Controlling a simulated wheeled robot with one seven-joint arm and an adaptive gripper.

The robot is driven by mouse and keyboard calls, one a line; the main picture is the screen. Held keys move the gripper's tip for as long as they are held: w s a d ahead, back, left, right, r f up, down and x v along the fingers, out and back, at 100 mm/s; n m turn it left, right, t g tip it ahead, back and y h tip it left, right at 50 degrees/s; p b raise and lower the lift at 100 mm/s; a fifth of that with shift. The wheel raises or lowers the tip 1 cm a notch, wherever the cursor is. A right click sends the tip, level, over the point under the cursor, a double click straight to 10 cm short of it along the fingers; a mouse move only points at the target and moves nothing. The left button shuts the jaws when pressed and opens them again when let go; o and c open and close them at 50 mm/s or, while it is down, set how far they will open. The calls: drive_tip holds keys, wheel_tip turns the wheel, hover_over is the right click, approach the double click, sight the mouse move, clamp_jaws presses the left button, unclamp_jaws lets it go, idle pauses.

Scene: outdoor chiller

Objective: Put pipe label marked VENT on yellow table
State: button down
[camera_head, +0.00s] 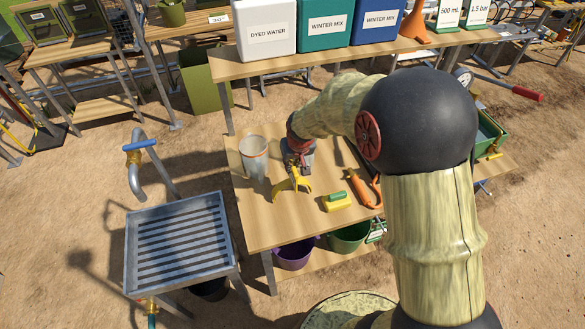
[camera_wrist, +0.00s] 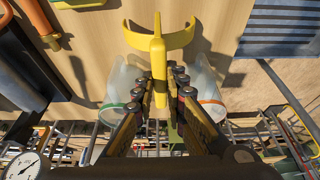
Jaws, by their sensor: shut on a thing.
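A yellow pipe label with a curved, half-ring end and a straight stem (camera_wrist: 158,28) is held in my gripper (camera_wrist: 164,74). The jaws are shut on its stem, with the curved end facing away from the wrist. The label also shows in the head view (camera_head: 283,186), over the light wooden table (camera_head: 262,225), where my gripper (camera_head: 298,166) points down. No marking on it can be read. Whether it touches the tabletop, I cannot tell.
A clear cylinder with an orange rim (camera_head: 254,160) stands left of my gripper; another with a green rim (camera_wrist: 120,90) shows in the wrist view. A yellow-green block (camera_head: 337,202) and orange tool (camera_head: 360,190) lie to the right. The table's front left is clear.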

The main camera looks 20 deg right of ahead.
sight(292, 179)
drive_tip(key=shift+f, duration=1.05)
drive_tip(key=shift+f, duration=0.2)
drive_tip(key=c, duration=1.8)
unclamp_jaws()
drive_tip(key=shift+r, duration=0.15)
